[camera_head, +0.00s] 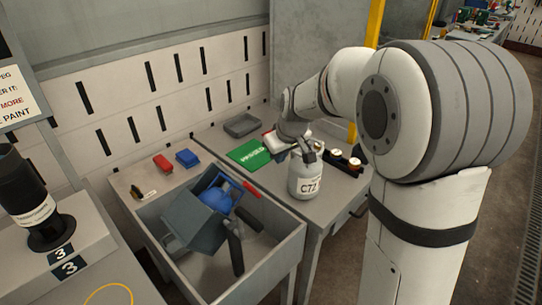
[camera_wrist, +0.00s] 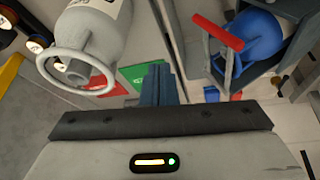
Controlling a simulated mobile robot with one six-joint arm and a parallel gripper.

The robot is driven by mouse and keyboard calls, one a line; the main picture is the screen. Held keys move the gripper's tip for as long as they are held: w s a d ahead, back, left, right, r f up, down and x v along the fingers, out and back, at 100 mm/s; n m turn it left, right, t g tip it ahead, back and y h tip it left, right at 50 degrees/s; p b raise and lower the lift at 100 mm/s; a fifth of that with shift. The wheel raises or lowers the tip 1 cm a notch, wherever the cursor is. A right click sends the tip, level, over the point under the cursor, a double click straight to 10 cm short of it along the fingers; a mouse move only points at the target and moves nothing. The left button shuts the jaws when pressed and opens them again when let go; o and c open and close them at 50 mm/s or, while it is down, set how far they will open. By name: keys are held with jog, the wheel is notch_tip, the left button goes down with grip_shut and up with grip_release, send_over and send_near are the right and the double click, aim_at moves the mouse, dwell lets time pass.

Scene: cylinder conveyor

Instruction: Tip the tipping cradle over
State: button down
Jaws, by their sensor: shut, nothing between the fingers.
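The tipping cradle (camera_head: 188,218) is a blue-grey, open box in the grey trough, and it looks tilted. A blue cylinder (camera_head: 217,198) lies in it. Its red-ended handle (camera_head: 250,188) sticks out toward the right. In the wrist view the cradle (camera_wrist: 291,67), its red bar (camera_wrist: 217,32) and the blue cylinder (camera_wrist: 258,36) are at the upper right. My gripper (camera_wrist: 158,75) is shut and empty, apart from the cradle and between it and a white cylinder (camera_wrist: 105,30).
The white cylinder marked C77 (camera_head: 306,180) stands on the bench close to my wrist. A green mat (camera_head: 248,155), a grey tray (camera_head: 242,125) and a dark rack (camera_head: 345,163) are nearby. Red (camera_head: 162,163) and blue (camera_head: 187,158) blocks lie behind the trough (camera_head: 275,262).

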jog(key=s+d+m+g, duration=0.1)
jog(key=s+d+m, duration=0.1)
jog(key=s, duration=1.1)
jog(key=s+d+r+m+g+h, duration=0.1)
jog(key=s+d+m, duration=0.2)
jog(key=s, duration=1.1)
jog(key=shift+s+d+m+h, duration=0.2)
jog(key=shift+d+m+h, duration=0.1)
jog(key=shift+d, duration=0.9)
